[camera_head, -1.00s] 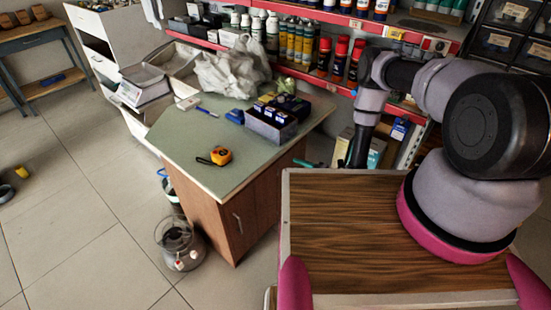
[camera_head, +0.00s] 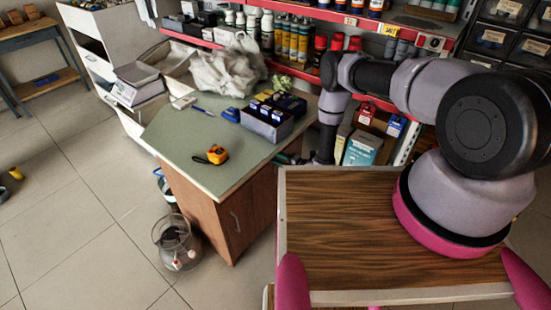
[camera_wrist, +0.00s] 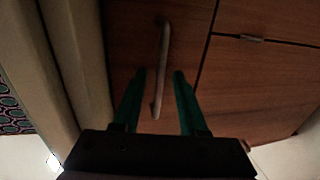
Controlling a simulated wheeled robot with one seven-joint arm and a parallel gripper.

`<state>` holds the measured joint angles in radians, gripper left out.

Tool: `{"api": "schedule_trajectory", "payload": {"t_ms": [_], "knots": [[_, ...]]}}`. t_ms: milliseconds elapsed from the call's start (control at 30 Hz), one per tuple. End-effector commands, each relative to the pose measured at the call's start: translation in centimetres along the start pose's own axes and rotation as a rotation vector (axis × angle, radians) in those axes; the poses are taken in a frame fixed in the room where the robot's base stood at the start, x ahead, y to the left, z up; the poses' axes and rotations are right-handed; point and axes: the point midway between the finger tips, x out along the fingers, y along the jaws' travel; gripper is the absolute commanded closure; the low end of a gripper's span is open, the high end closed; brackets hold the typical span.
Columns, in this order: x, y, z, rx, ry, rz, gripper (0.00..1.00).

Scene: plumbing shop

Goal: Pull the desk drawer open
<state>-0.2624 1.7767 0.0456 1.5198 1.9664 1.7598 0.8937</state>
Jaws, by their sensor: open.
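The desk (camera_head: 205,150) has a green-grey top and brown wooden fronts. A front with a metal handle (camera_head: 236,222) faces the robot in the head view. In the wrist view, brown fronts (camera_wrist: 225,95) fill most of the picture. A long pale bar handle (camera_wrist: 162,65) lies between the two green fingers of my gripper (camera_wrist: 160,72). The fingers are apart, one on each side of the bar, and nothing is gripped. I cannot tell how deep the bar sits between them. A smaller handle (camera_wrist: 252,38) shows on the right.
A tape measure (camera_head: 217,154), a box of dark items (camera_head: 267,122) and a white bag (camera_head: 228,70) are on the desk. A glass jar (camera_head: 175,243) stands on the floor at left. Shelves with bottles (camera_head: 290,42) are behind.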

Motion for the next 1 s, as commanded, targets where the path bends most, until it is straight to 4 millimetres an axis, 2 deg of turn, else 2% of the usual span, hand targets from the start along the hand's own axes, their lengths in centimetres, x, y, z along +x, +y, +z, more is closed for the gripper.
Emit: {"api": "schedule_trajectory", "payload": {"t_ms": [67, 100, 200, 1000], "knots": [[-0.02, -0.01, 0.00, 0.000, 0.000, 0.000, 0.58], [-0.03, -0.01, 0.00, 0.000, 0.000, 0.000, 0.66], [-0.03, 0.00, 0.00, 0.000, 0.000, 0.000, 1.00], [-0.05, 0.01, 0.00, 0.000, 0.000, 0.000, 1.00]]}}
